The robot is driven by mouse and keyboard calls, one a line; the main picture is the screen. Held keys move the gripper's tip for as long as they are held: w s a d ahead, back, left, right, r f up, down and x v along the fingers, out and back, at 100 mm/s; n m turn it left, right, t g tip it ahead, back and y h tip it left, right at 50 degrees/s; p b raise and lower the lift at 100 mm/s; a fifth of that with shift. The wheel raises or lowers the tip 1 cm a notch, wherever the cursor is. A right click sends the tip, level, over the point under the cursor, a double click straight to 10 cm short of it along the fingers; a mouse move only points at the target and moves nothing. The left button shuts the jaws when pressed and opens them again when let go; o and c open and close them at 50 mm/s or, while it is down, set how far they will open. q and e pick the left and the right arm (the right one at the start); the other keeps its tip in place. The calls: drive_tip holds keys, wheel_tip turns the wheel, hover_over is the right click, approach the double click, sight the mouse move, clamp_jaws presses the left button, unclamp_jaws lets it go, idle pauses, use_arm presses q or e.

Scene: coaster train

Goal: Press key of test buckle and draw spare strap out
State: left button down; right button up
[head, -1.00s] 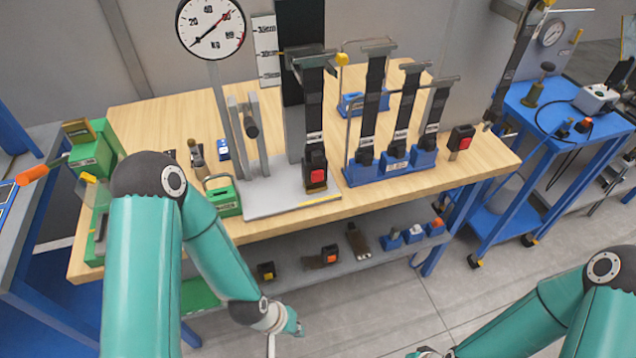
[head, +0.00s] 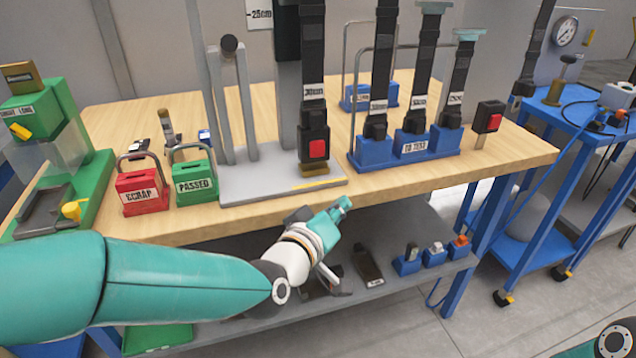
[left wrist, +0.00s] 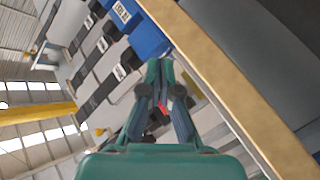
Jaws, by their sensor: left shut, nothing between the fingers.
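A black buckle with a red key (head: 317,149) stands upright on the grey plate of the test stand. A black strap (head: 312,55) with a white label runs straight up from it. A second black buckle with a red key (head: 489,117) stands on a short post at the table's right. My left gripper (head: 343,203) is shut and empty, in front of the table's front edge, below and apart from the first buckle. In the left wrist view its closed fingers (left wrist: 160,72) show, with a small red patch between the finger links. My right gripper is out of view.
A blue rack (head: 410,148) holds several black straps right of the stand. A red box (head: 142,191) and a green box marked PASSED (head: 195,183) stand left of it. The wooden table's front edge and a grey lower shelf (head: 390,285) lie near my left arm.

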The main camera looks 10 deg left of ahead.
sight(317, 149)
use_arm(q)
drive_tip(key=r+t+b, duration=0.1)
drive_tip(key=s+r+n+b, duration=0.1)
drive_tip(key=r, duration=0.1)
drive_tip(key=r+t+b, duration=0.1)
drive_tip(key=r, duration=0.1)
drive_tip(key=shift+s+r+t, duration=0.1)
drive_tip(key=shift+s+t, duration=0.2)
drive_tip(key=shift+s, duration=0.1)
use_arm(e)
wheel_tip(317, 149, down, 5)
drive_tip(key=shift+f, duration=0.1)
use_arm(q)
drive_tip(key=shift+w+a, duration=0.1)
drive_tip(key=w+a, duration=0.1)
drive_tip(key=w, duration=0.1)
drive_tip(key=w+a, duration=0.1)
drive_tip(key=w, duration=0.1)
drive_tip(key=w+a+b, duration=0.1)
drive_tip(key=w, duration=0.1)
drive_tip(key=shift+w+a, duration=0.1)
drive_tip(key=shift+a, duration=0.3)
drive_tip(key=shift+w+a, duration=0.35)
drive_tip(key=shift+w, duration=0.25)
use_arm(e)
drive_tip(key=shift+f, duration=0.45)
